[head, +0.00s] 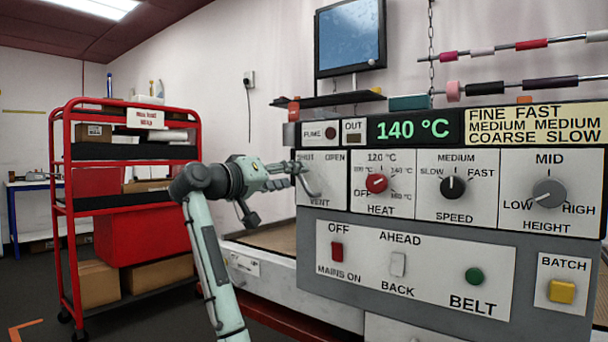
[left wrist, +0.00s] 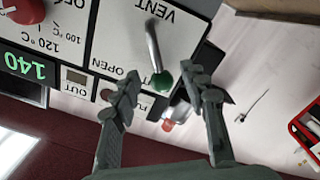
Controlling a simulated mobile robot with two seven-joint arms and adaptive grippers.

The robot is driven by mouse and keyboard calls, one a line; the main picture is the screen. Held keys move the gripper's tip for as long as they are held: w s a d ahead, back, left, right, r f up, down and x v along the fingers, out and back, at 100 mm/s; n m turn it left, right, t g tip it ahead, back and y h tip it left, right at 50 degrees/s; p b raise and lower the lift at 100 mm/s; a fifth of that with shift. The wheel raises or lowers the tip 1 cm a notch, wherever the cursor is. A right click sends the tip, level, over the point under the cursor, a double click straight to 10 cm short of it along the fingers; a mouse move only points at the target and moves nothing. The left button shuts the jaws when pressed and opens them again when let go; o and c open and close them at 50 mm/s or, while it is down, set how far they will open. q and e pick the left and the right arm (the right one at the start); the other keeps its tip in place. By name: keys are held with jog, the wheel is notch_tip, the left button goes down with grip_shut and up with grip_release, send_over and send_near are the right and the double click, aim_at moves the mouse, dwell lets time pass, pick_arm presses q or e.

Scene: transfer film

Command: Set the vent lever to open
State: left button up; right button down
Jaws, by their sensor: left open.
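The vent lever (left wrist: 154,50) is a metal rod with a green knob (left wrist: 162,82) on a white plate marked VENT, seen upside down in the left wrist view. It leans slightly from the middle toward the plate's SHUT side, away from the word OPEN (left wrist: 121,74). My left gripper (left wrist: 163,86) is open, with one finger on each side of the knob; I cannot tell whether either finger touches it. My right gripper is not in view.
Right of the vent plate are the red heat knob (head: 376,183), black speed knob (head: 453,187) and grey height knob (head: 549,193). The lower panel (head: 430,285) has switches and buttons. A red shelf cart (head: 68,190) stands at the left.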

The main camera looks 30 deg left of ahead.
aim_at(298, 175)
pick_arm(q)
jog(key=w, duration=0.3)
jog(key=shift+w+d, duration=0.1)
jog(key=shift+d, duration=0.1)
jog(key=shift+w, duration=0.2)
grip_shut()
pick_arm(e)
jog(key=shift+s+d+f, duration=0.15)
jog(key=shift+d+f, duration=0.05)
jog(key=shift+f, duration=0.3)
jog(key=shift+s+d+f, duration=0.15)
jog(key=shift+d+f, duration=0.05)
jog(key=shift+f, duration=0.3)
